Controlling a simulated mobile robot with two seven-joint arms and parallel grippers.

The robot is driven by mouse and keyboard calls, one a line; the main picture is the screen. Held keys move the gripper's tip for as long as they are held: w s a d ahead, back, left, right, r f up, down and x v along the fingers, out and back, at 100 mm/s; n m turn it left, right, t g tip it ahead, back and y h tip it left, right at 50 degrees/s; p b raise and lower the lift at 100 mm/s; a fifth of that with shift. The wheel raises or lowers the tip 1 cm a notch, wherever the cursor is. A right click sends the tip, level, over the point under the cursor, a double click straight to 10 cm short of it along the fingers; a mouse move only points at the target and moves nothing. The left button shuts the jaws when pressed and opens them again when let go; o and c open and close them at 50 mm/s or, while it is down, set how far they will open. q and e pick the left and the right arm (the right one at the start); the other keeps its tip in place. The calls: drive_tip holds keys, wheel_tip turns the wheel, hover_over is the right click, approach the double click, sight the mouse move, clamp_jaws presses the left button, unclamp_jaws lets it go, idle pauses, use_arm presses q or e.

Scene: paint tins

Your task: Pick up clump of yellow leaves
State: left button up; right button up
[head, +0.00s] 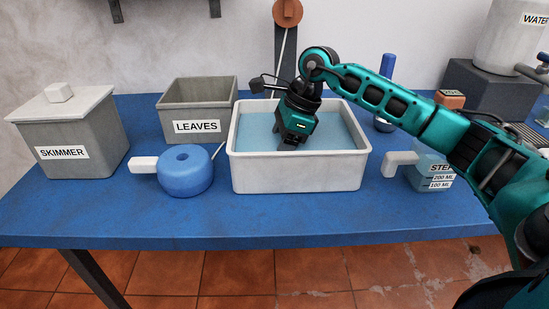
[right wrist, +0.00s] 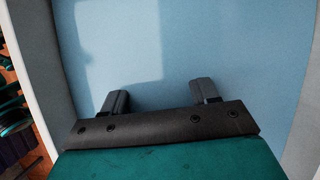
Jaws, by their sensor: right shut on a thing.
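My right gripper (head: 290,145) points down into the white basin (head: 297,172) of pale blue water (head: 340,130), its tips low at the water. In the right wrist view its two dark fingers (right wrist: 159,98) stand some way apart over the pale water. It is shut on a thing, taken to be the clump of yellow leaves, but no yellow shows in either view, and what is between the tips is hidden. My left gripper is not in view.
Left of the basin stand a blue round pot (head: 186,178) with a white handle, a grey open bin labelled LEAVES (head: 197,128) and a lidded SKIMMER bin (head: 75,135). At right are a blue measuring jug (head: 430,172) and an orange-topped item (head: 450,98). The blue table's front strip (head: 290,222) is clear.

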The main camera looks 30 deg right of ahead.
drive_tip(key=shift+r, duration=0.1)
wheel_tip(320, 180, up, 20)
drive_tip(key=p, duration=0.4)
drive_tip(key=shift+c, duration=0.6)
